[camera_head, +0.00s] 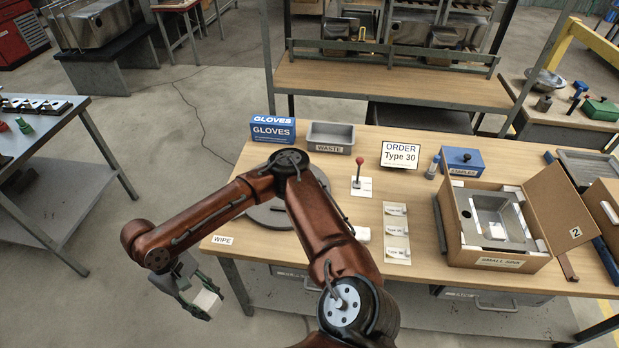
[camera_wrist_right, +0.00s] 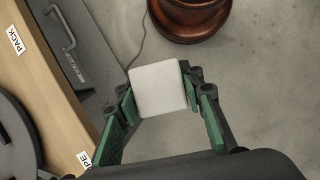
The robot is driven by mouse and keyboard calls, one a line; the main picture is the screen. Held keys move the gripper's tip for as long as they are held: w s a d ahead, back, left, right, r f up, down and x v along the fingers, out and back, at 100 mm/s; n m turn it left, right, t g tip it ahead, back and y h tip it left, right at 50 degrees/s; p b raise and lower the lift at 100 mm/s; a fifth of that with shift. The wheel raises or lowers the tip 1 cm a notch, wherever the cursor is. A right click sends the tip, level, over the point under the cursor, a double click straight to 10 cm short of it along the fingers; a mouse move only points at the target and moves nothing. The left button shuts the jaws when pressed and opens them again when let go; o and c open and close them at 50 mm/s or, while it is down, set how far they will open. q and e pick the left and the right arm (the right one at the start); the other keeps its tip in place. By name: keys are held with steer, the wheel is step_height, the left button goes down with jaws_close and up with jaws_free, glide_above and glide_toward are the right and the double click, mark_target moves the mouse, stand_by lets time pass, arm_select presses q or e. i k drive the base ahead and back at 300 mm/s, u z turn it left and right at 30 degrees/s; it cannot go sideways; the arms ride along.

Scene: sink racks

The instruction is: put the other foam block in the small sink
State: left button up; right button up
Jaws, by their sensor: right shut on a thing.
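My right gripper (camera_head: 188,291) is shut on a white foam block (camera_head: 208,302), held off the table's left front side, above the floor. In the right wrist view the foam block (camera_wrist_right: 160,88) sits between the green-padded fingers of the gripper (camera_wrist_right: 162,98). The small sink (camera_head: 486,208) is a grey metal basin inside an open cardboard box (camera_head: 457,254) labelled "SMALL SINK" at the right of the table. A small pale patch (camera_head: 496,231) shows in the basin; I cannot tell what it is. My left gripper is not in view.
A grey waste bin (camera_head: 330,135) and a gloves box (camera_head: 272,131) are at the back.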

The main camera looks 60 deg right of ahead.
mark_target(487, 225)
steer(key=z, duration=1.8)
